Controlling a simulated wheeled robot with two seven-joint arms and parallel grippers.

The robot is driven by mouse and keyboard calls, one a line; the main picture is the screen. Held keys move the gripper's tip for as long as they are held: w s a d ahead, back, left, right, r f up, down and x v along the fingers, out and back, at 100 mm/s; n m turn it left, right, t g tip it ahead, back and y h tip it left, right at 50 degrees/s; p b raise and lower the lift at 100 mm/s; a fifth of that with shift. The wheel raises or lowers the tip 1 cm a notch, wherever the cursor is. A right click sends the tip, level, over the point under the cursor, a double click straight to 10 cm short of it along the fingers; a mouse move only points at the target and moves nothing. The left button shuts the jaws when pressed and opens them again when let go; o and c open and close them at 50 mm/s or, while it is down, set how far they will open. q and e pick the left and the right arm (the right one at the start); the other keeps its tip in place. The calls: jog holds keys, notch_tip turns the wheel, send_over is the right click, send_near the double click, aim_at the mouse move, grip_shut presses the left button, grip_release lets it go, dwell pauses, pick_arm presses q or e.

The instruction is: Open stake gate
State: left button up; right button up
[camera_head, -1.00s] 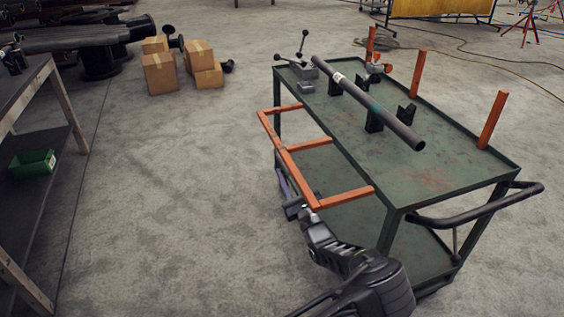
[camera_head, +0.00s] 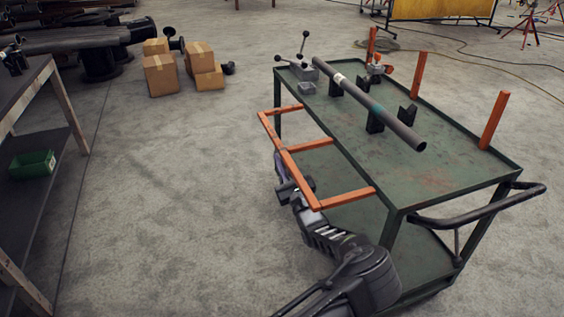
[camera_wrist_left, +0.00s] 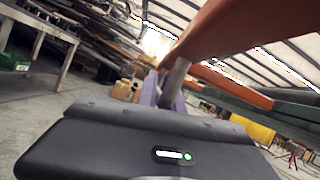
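The stake gate is an orange frame (camera_head: 289,167) of one long rail and several crossbars. It extends out roughly level from the left side of the green cart (camera_head: 440,172). My left gripper (camera_head: 279,163) is low beside and partly under the long rail, near the middle crossbar, and the rail partly hides it. In the left wrist view, the purple fingers (camera_wrist_left: 164,92) point ahead below an orange bar of the gate (camera_wrist_left: 215,28). I cannot tell whether they touch it or how far apart they are. My right gripper is not in view.
A grey pipe (camera_head: 364,101) rests on black supports on the cart top. Upright orange stakes (camera_head: 494,119) stand along the far side. A black push handle (camera_head: 490,207) sticks out at the near end. Cardboard boxes (camera_head: 161,76) stand back left. The floor left of the gate is clear.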

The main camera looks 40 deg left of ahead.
aim_at(280, 149)
pick_arm(q)
grip_shut()
dwell(0.8)
jog(key=r+m+t+h+p, duration=0.1)
jog(key=r+m+p, duration=0.2)
jog(key=p, duration=0.2)
jog(key=r+m+t+h+p, duration=0.1)
jog(key=r+m+t+p, duration=0.1)
jog(key=r+m+p, duration=0.1)
jog(key=shift+s+a+r+m+p, duration=0.1)
jog(key=shift+r+m+p, duration=0.05)
jog(key=shift+r+p, duration=0.25)
jog(key=shift+s+a+r+m+p, duration=0.15)
jog(key=shift+r+p, duration=0.15)
jog(key=shift+p, duration=0.2)
jog(key=shift+w+d+r+p, duration=0.2)
jog(key=shift+r+p, duration=0.35)
jog(key=shift+p, duration=0.05)
jog(key=o, duration=0.6)
grip_release()
jog(key=shift+c, duration=0.2)
jog(key=shift+d+f, duration=0.1)
